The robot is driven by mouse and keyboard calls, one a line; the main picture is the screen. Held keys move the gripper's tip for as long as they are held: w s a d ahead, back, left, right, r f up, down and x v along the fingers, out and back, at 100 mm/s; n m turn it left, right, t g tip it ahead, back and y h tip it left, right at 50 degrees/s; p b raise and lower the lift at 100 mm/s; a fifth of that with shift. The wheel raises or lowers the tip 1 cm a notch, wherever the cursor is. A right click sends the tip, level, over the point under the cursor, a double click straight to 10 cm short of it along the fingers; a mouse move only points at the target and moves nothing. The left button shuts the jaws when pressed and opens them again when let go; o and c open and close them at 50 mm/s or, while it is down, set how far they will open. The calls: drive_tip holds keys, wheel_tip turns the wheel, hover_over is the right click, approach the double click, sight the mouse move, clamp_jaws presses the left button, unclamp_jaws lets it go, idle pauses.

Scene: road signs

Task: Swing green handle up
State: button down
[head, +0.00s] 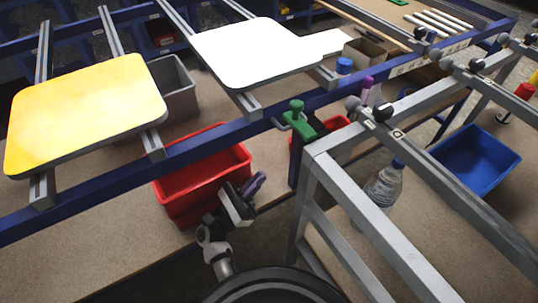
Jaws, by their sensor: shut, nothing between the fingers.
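The green handle (297,117) belongs to a clamp on the blue rail (225,133), right of the picture's middle. Its top stands above the rail and a green part reaches down to the right, beside the end of the grey metal frame (312,168). My gripper (256,181) is below and left of the handle, in front of the red bin (203,178). It is shut and empty, with its purple-tipped fingers pointing up and right. It is apart from the handle.
A yellow sign plate (85,115) and a white one (263,52) lie on rails. The grey frame crosses the right side, with a bottle (384,187) behind it. A blue bin (475,158) stands farther right. A grey bin (175,88) is behind the rail.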

drive_tip(key=s+a+r+p+x, duration=0.1)
drive_tip(key=p+x, duration=0.5)
drive_tip(key=x, duration=0.6)
drive_tip(key=shift+a+r+p, duration=0.3)
drive_tip(key=shift+r+p, duration=0.05)
drive_tip(key=shift+r, duration=0.25)
drive_tip(key=shift+w+a+f+m+g+b, duration=0.1)
drive_tip(key=shift+m+g+b, duration=0.3)
drive_tip(key=shift+b, duration=0.45)
